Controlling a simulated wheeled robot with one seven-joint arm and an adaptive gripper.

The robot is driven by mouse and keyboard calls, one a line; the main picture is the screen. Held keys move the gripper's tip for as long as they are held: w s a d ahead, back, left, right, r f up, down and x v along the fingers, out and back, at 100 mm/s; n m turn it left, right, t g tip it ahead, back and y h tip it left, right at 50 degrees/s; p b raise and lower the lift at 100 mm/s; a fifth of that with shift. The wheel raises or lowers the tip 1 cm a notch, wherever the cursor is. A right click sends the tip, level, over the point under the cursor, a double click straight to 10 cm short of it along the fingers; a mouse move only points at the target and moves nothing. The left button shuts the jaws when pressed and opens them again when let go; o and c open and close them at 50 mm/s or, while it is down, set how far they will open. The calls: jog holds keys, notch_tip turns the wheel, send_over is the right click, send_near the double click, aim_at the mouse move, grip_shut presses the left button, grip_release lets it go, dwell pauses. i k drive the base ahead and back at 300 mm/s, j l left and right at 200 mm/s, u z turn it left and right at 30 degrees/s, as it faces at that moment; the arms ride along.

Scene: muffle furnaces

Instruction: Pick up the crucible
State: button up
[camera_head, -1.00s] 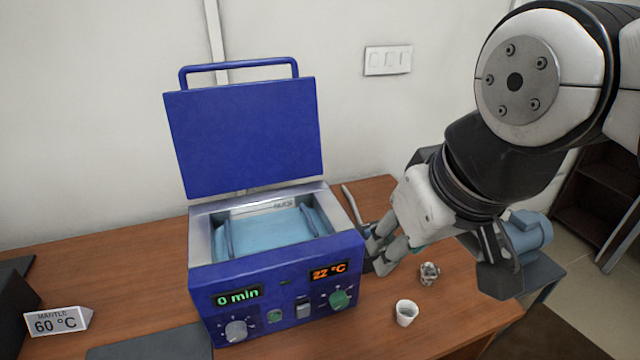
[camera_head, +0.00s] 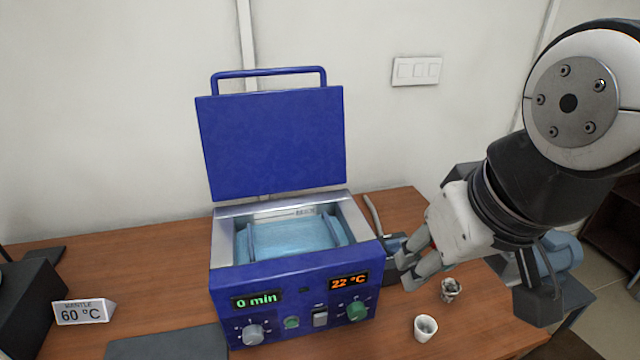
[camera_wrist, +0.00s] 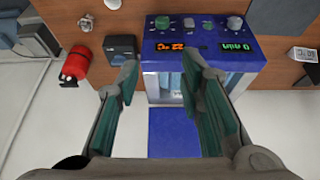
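A small white cup (camera_head: 425,328) stands upright on the wooden bench, right of the blue furnace. A grey, mottled cup (camera_head: 451,290) stands behind it. I cannot tell which cup is the crucible. In the wrist view the white cup (camera_wrist: 113,3) is cut by the top edge, and the mottled cup (camera_wrist: 86,22) is at upper left. My gripper (camera_head: 406,272) is beside the furnace's right side, left of and apart from the mottled cup. The wrist view shows the gripper fingers (camera_wrist: 160,72) spread and empty, with the furnace beyond them.
The furnace (camera_head: 297,304) has its blue lid (camera_head: 275,145) raised. A dark box (camera_wrist: 122,47) sits beside it. A red object (camera_wrist: 75,65) lies near the bench edge. A "60 °C" sign (camera_head: 80,312) stands at left.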

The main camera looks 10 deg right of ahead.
aim_at(451, 288)
jog(key=k, duration=0.1)
jog(key=l+z, duration=0.1)
jog(key=z, duration=0.6)
jog(key=i+j, duration=0.05)
